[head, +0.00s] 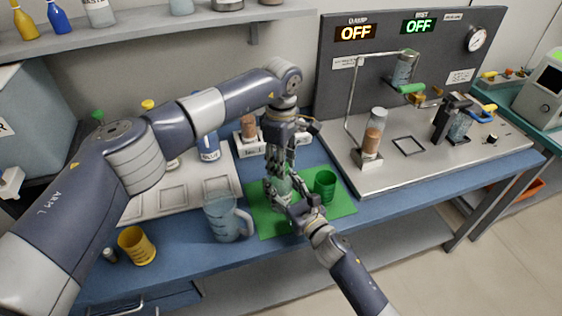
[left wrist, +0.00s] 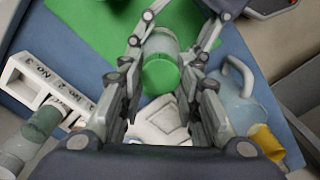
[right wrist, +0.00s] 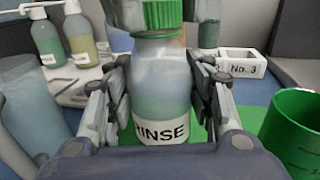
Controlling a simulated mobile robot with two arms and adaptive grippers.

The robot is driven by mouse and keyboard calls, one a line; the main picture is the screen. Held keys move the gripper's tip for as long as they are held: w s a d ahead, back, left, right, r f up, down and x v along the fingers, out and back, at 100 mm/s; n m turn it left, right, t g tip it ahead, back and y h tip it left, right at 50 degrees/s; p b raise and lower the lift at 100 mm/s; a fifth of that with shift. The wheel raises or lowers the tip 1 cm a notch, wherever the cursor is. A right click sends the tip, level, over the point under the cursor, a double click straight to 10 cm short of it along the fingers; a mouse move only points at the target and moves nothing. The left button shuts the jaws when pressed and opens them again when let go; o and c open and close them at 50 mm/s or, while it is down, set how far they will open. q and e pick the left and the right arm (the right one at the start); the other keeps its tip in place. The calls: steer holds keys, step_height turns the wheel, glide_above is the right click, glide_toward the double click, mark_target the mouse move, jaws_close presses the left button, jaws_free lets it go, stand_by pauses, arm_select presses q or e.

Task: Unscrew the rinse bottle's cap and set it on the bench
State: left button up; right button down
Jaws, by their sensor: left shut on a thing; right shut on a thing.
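The rinse bottle (right wrist: 160,90) is clear with pale blue liquid and a "RINSE" label. It stands upright on the green mat (head: 335,209). Its ribbed green cap (right wrist: 163,15) sits on the neck; the cap also shows in the left wrist view (left wrist: 160,75). My left gripper (head: 279,170) points down from above, its fingers on both sides of the cap and shut on it. Their exact contact is hard to see. My right gripper (head: 296,207) is shut on the bottle's body from the front. In the head view the grippers hide most of the bottle.
A green cup (head: 325,184) stands close to the right of the bottle. A clear jug (head: 226,218) and a yellow cup (head: 136,245) stand to the left. A "No. 3" rack (right wrist: 240,62) is behind. The mat's front right part is clear.

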arm_select(q)
steer(key=n, duration=0.7)
steer(key=shift+n, duration=0.3)
steer(key=n, duration=2.1)
steer(key=shift+r+n, duration=0.1)
steer(key=shift+n, duration=0.3)
steer(key=n, duration=0.3)
steer(key=shift+n, duration=0.4)
steer(key=n, duration=0.7)
steer(key=shift+w+n, duration=0.1)
steer(key=shift+n, duration=0.2)
